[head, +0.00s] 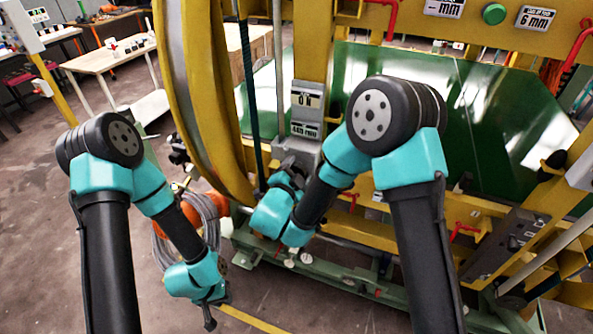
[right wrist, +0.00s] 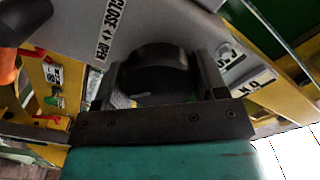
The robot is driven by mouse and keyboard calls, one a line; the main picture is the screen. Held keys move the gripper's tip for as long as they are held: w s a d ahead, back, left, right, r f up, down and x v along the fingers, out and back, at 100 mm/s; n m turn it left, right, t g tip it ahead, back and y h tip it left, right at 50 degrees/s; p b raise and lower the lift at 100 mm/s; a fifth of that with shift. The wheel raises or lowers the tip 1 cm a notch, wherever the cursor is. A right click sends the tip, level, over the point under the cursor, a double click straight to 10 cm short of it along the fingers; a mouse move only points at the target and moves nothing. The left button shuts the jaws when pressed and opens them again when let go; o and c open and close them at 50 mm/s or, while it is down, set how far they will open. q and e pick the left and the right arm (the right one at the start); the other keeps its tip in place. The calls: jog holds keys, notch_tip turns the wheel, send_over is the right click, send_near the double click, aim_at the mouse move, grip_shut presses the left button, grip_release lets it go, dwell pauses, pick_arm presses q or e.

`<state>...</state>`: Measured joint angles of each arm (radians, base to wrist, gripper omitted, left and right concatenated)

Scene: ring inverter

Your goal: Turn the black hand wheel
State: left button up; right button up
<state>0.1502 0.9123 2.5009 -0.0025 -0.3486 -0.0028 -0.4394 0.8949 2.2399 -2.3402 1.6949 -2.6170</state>
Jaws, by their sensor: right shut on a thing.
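The black hand wheel (right wrist: 157,58) shows in the right wrist view, in front of a grey housing (right wrist: 165,22) with a "CLOSE / OPEN" label. My right gripper (right wrist: 160,78) is shut on the wheel, with one finger on each side of it. In the head view, my right arm hides the wheel and the right gripper's fingers, near the grey housing on the yellow post. My left gripper (head: 209,318) hangs low at the left, pointing down and away from the wheel. Its jaws are too small and dark to read.
A large yellow ring (head: 190,100) stands left of the housing. Coiled grey hose (head: 208,222) and an orange part lie behind my left arm. A green base frame (head: 330,265) runs along the floor.

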jog(key=shift+m, duration=0.5)
jog(key=m, duration=0.4)
jog(key=shift+f+m, duration=0.1)
jog(key=shift+m, duration=0.2)
jog(key=m, duration=1.1)
jog(key=shift+f+m, duration=0.15)
jog(key=shift+m, duration=0.25)
jog(key=m, duration=0.5)
jog(key=shift+a, duration=0.1)
jog(key=m, duration=0.6)
jog(key=shift+m, duration=0.4)
jog(key=m, duration=0.5)
jog(key=shift+a, duration=0.15)
jog(key=m, duration=0.5)
jog(key=shift+m, duration=0.4)
jog(key=m, duration=0.5)
jog(key=shift+m, duration=0.3)
